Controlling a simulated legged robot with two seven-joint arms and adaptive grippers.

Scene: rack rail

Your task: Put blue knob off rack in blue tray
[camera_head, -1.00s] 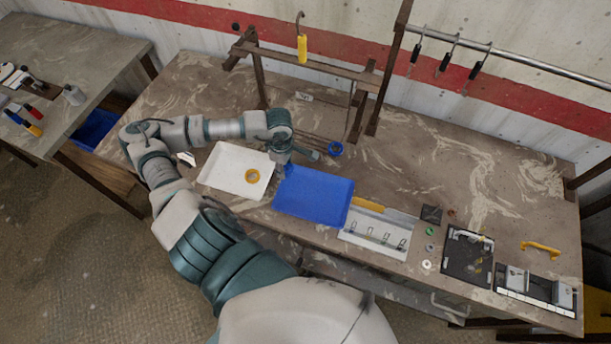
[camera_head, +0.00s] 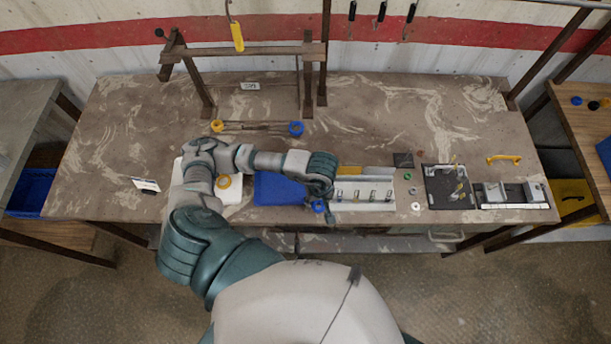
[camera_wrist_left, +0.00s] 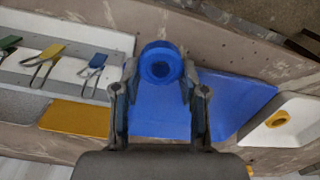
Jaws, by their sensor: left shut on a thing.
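A blue knob (camera_head: 318,206) is held by my left gripper (camera_head: 319,196), near the right front of the blue tray (camera_head: 272,190). In the left wrist view the round blue knob (camera_wrist_left: 160,62) sits between the two fingertips, in front of the blue tray (camera_wrist_left: 235,100). The left gripper is shut on it and partly hides the tray's right side in the head view. The rack (camera_head: 250,48) stands at the back of the table. A second blue ring-shaped piece (camera_head: 296,128) lies near its foot. My right gripper is not in view.
A white tray (camera_head: 233,208) with a yellow ring (camera_head: 223,182) lies left of the blue tray. A white holder with clips (camera_head: 365,195) lies close on its right. Another yellow ring (camera_head: 217,126) is by the rack. The table's back middle is mostly clear.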

